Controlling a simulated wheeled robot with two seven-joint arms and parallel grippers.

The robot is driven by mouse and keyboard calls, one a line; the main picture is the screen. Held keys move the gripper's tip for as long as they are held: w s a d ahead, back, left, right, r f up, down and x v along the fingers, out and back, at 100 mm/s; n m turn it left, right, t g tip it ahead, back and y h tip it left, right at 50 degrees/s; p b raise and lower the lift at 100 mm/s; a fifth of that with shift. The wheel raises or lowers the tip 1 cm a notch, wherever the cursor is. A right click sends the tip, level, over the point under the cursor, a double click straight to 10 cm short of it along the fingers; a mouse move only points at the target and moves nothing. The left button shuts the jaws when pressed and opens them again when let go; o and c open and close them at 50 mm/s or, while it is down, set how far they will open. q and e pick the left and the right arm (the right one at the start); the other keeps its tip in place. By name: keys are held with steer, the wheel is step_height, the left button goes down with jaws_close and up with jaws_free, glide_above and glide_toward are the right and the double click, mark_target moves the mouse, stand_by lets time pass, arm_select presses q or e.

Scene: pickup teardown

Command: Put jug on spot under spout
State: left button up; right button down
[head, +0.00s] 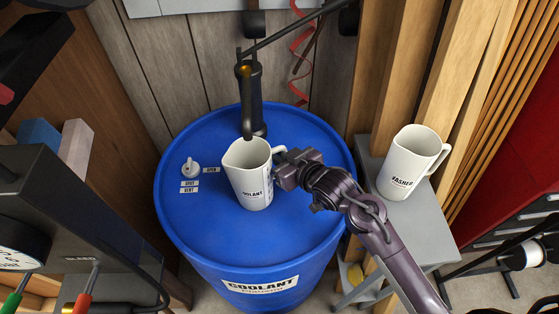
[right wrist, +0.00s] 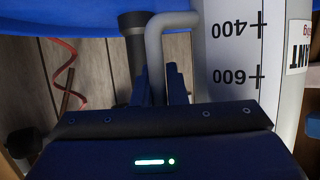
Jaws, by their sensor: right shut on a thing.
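The off-white jug labelled COOLANT (head: 248,180) is upright over the blue drum's lid (head: 310,210), in front of the pump's spout (head: 248,128). The spout tip is at the jug's back rim. I cannot tell whether the jug's base touches the lid. No marked spot shows on the lid around it. My right gripper (head: 284,168) is shut on the jug's handle, on the jug's right side. The right wrist view shows the handle (right wrist: 168,30) at the fingers (right wrist: 163,85) and the scale on the jug wall (right wrist: 228,60). My left gripper is not in view.
A second jug labelled WASHER (head: 408,165) stands on a grey stool (head: 425,220) at the right. A white vent knob (head: 190,169) sits on the lid at left. The pump lever (head: 285,38) reaches up right. A dark gauge box (head: 70,220) stands at lower left.

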steer(key=shift+r, duration=0.1)
steer(key=c, duration=1.5)
jaws_free()
steer(key=shift+o, duration=0.2)
steer(key=b+v, duration=0.1)
steer(key=v, duration=1.1)
